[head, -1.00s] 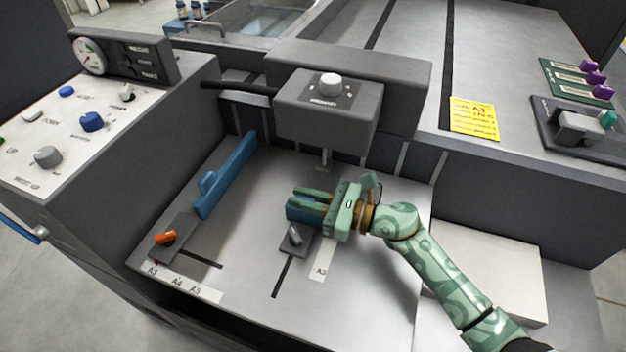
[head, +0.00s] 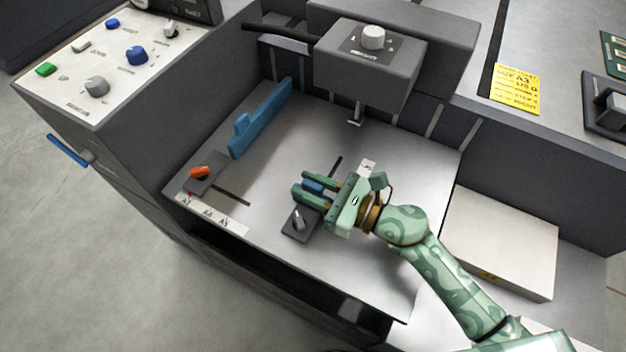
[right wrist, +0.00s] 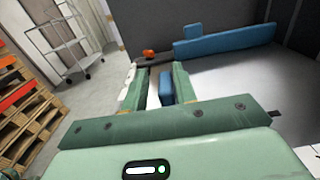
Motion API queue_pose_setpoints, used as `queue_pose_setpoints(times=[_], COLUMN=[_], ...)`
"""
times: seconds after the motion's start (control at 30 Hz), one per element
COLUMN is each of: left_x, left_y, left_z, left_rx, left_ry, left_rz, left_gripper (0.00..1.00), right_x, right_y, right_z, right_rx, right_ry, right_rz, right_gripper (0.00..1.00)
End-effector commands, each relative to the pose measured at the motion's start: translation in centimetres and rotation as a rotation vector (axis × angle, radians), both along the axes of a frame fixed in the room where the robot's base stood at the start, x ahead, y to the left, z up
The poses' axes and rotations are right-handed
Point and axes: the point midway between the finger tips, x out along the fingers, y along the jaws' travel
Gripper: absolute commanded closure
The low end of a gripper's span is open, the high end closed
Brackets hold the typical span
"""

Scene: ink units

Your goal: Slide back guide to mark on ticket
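The back guide is a dark block with a grey lever (head: 298,221) and a blue tab (head: 313,185) on the metal tray (head: 370,275). It sits near the tray's front edge, with its slot (head: 337,165) showing behind it. My right gripper (head: 304,187) has its fingers on either side of the blue tab. In the right wrist view the tab (right wrist: 166,90) is between the fingers, with a gap on its left side. A small white label (head: 367,167) is partly hidden by the gripper. The yellow ticket (head: 516,90) on the machine top seems to read A3. My left gripper is out of view.
A blue side guide (head: 260,120) with an orange-levered block (head: 203,177) stands at the tray's left, by a size strip (head: 212,214). A grey housing (head: 368,70) overhangs the tray's back. A pale paper stack (head: 500,240) lies right of the tray.

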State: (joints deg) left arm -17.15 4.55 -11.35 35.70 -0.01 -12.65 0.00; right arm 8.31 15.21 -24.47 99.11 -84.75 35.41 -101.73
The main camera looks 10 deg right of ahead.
Motion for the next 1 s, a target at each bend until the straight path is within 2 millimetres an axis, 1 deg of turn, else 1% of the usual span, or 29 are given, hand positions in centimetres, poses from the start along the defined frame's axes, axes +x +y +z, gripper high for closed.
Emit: queue_pose_setpoints(times=[0.47,0.57,0.67,0.77,1.0], left_x=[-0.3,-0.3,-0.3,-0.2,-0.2], left_y=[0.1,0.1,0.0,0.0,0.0], left_z=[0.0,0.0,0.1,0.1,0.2], left_rx=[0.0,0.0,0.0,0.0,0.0], left_ry=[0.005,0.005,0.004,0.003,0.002], left_rz=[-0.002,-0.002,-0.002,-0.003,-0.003], left_gripper=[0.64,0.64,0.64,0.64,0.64], right_x=[0.2,0.0,-0.8,-2.1,-5.9], right_y=[-0.2,-0.6,-1.7,-3.6,-9.1], right_z=[0.1,0.0,0.0,0.0,0.0], right_rx=[-0.002,-0.003,-0.004,-0.005,-0.004], right_ry=[-0.003,-0.003,-0.002,0.0,0.001], right_rz=[-0.005,-0.006,-0.006,-0.006,-0.004], right_gripper=[0.64,0.64,0.64,0.64,0.64])
